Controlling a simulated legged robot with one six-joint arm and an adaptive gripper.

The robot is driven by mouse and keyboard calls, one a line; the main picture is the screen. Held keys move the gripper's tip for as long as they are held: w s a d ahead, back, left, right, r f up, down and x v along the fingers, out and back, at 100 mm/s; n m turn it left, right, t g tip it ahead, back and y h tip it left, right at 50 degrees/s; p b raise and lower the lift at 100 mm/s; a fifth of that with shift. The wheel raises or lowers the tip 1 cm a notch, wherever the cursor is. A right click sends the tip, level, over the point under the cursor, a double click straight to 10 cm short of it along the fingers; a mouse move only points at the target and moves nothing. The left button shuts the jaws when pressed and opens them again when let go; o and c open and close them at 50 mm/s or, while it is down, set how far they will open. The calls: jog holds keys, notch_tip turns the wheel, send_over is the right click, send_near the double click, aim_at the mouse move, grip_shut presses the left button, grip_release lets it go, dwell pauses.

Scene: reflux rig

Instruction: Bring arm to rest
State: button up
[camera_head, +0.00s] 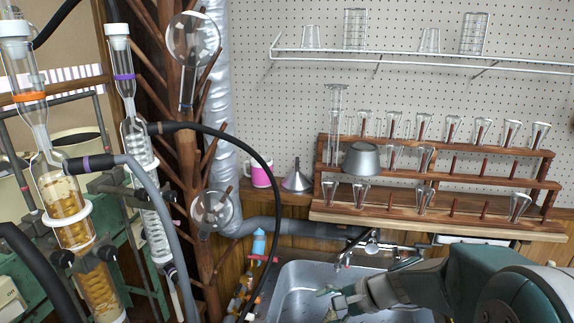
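My gripper (332,303) is low in the picture, right of centre, over the metal sink. Its fingers point left and are small and partly cut off by the lower edge, so I cannot tell whether they are open or shut. I see nothing held in it. My dark green and grey arm reaches in from the lower right corner and hides the right part of the sink.
The sink (290,282) has a faucet (371,246) behind my gripper. A wooden drying rack (440,220) with glassware stands behind. Glass reflux columns (68,205) with hoses stand at left. A pink mug (260,172) and a funnel (296,180) sit beside the rack.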

jog(key=s+d+r+n+h, duration=0.2)
jog(key=s+r+n+h, duration=0.1)
jog(key=s, duration=0.3)
jog(key=s+d+r+n+t+h, duration=0.1)
jog(key=s+d+r+n+h, duration=0.1)
jog(key=s, duration=0.4)
jog(key=s+d+r+n+t+h, duration=0.1)
jog(key=s+d+r+n+h, duration=0.1)
jog(key=s+r+n+h, duration=0.2)
jog(key=s+n, duration=0.2)
jog(key=shift+s+d+r, duration=0.3)
jog(key=shift+s, duration=0.1)
jog(key=shift+s+d+n, duration=0.15)
jog(key=shift+n, duration=0.15)
jog(key=shift+c, duration=0.9)
